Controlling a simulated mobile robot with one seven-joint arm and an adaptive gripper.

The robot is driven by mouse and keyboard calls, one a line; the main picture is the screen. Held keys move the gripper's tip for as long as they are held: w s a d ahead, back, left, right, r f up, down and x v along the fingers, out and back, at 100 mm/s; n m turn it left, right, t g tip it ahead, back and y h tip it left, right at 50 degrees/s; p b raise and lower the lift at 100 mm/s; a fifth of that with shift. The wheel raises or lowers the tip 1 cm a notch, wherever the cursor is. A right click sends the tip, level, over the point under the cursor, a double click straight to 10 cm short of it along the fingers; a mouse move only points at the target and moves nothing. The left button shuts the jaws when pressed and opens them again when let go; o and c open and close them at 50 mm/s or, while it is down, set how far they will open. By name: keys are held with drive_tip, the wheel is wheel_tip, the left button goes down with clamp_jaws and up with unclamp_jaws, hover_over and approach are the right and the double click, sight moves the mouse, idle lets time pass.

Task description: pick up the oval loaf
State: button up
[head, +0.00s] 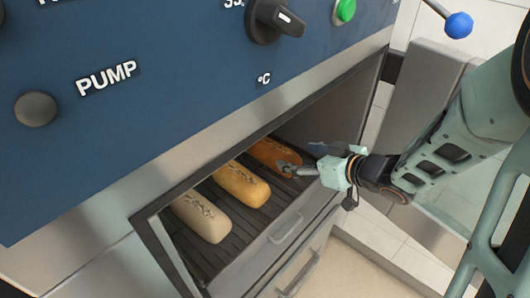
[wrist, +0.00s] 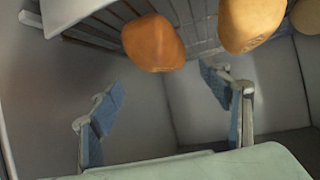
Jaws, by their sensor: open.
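Three oblong loaves lie side by side on a dark slatted rack inside the open compartment. In the head view they are a brown-orange loaf (head: 268,152), a golden loaf (head: 240,186) and a pale loaf (head: 200,217). I cannot tell by shape which one is the oval loaf. My gripper (head: 301,160) is at the right end of the brown-orange loaf, open, with one finger overlapping it in the picture. In the wrist view the orange loaf (wrist: 152,43) is beyond the spread fingers of my gripper (wrist: 158,95), with nothing between them. The golden loaf (wrist: 250,22) is to its right.
The compartment's dark frame (head: 152,232) surrounds the loaves closely. Below are metal fronts with bar handles (head: 287,228). The blue panel (head: 130,130) with knobs overhangs above. A blue ball-ended lever (head: 458,25) stands out at upper right. Tiled floor is clear at lower right.

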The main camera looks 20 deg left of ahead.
sight(277, 152)
drive_tip(key=x, duration=0.4)
drive_tip(key=shift+w+a+f+b, duration=0.1)
drive_tip(key=shift+a+f+b, duration=0.15)
drive_tip(key=shift+b, duration=0.1)
drive_tip(key=x, duration=0.5)
drive_tip(key=shift+a+b, duration=0.2)
drive_tip(key=shift+b, duration=0.2)
drive_tip(key=c, duration=1.4)
